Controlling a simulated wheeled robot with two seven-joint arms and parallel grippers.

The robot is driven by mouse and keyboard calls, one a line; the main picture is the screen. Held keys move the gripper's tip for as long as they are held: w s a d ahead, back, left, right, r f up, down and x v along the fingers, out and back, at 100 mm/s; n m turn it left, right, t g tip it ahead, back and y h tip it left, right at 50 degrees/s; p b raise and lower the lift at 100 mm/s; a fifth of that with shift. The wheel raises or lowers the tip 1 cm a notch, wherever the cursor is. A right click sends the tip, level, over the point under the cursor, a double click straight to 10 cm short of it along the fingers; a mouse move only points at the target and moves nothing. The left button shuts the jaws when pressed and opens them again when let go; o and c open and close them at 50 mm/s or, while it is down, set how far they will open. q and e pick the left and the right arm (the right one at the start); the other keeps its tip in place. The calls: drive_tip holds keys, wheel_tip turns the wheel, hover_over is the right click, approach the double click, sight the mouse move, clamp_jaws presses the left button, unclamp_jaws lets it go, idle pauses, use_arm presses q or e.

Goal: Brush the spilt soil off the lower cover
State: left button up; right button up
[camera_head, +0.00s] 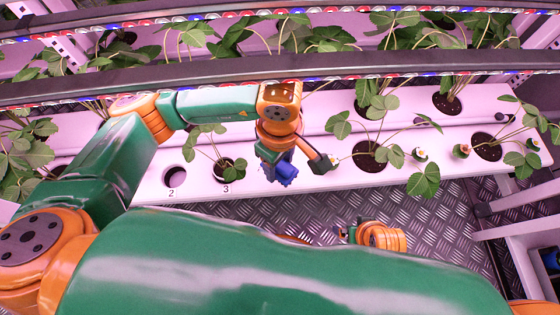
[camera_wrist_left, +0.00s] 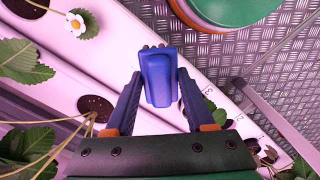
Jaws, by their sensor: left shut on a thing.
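The lower cover (camera_head: 300,187) is a long pale board with round planting holes, with the numbers 2 and 3 near its front edge. It also shows in the left wrist view (camera_wrist_left: 95,62). My left gripper (camera_head: 279,164) is over the cover, between plant 3 and the plant to its right. It is shut on a blue brush (camera_wrist_left: 158,78), which sits between both fingers; the brush also shows in the head view (camera_head: 287,173). I cannot tell whether the brush touches the cover. No loose soil can be made out for certain.
Strawberry plants stand in the cover, one (camera_head: 228,168) left of the gripper and one (camera_head: 372,154) to its right. Hole 2 (camera_head: 176,176) is empty. An upper rail (camera_head: 400,65) with lights runs above. A metal floor (camera_head: 300,216) lies in front, with a white frame at the right.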

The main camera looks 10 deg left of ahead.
use_arm(q)
drive_tip(key=shift+w+r, duration=0.1)
drive_tip(key=shift+r, duration=0.05)
drive_tip(key=shift+r, duration=0.1)
